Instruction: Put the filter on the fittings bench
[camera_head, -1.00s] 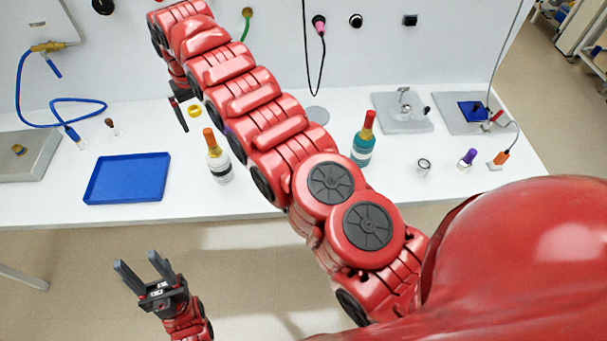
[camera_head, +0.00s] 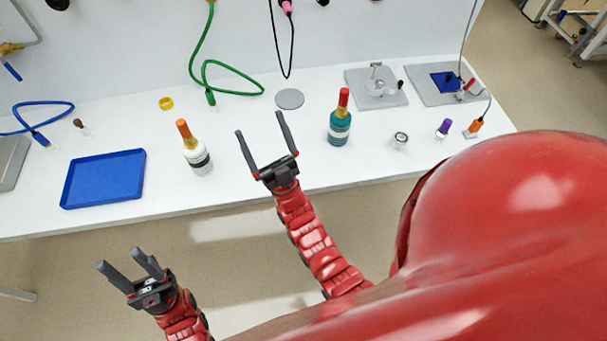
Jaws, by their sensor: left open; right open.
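No item here is clearly recognisable as the filter; small candidates on the white bench (camera_head: 240,176) are a round clear-and-dark piece (camera_head: 400,140), a grey disc (camera_head: 289,98) and a yellow ring (camera_head: 166,103). I cannot tell whether this bench is the fittings bench. My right gripper (camera_head: 263,134) is open and empty, its fingers over the front part of the bench, between a white bottle (camera_head: 198,160) and a teal bottle (camera_head: 340,130). My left gripper (camera_head: 124,262) is open and empty, low in front of the bench at the left.
A blue tray (camera_head: 104,180) lies at the bench's left. Green (camera_head: 196,55) and blue (camera_head: 50,105) hoses lie on the bench. Grey plates with fixtures (camera_head: 360,97) stand at the back right. Small purple (camera_head: 443,128) and orange (camera_head: 476,126) pieces stand near the right end.

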